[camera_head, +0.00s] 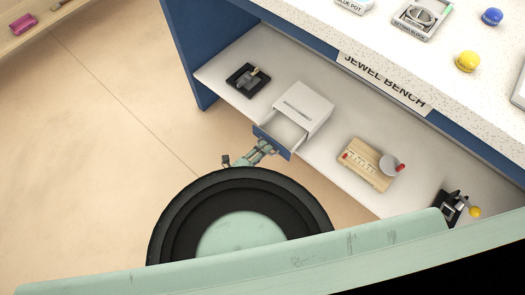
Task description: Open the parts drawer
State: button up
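The parts drawer is in a small white cabinet (305,104) on the lower shelf of the bench. The drawer (284,130) stands pulled out toward me, with its pale inside showing and a blue front (286,154). My gripper (268,145) is at the left part of the blue drawer front, touching it or very close to it. The dark round end of my arm hides much behind it. The fingers are too small to tell whether they are open or shut on the drawer's handle, and I cannot make out a handle.
The lower shelf (225,72) also bears a black device (248,80) at left, a wooden block with a grey cup (368,165) at right, and a black tool with a yellow knob (450,207). The speckled bench top (345,30) overhangs behind.

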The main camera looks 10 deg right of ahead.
notch_tip(320, 180, up, 10)
dwell(0.6)
jog(key=shift+r, duration=0.1)
jog(key=shift+o, duration=0.5)
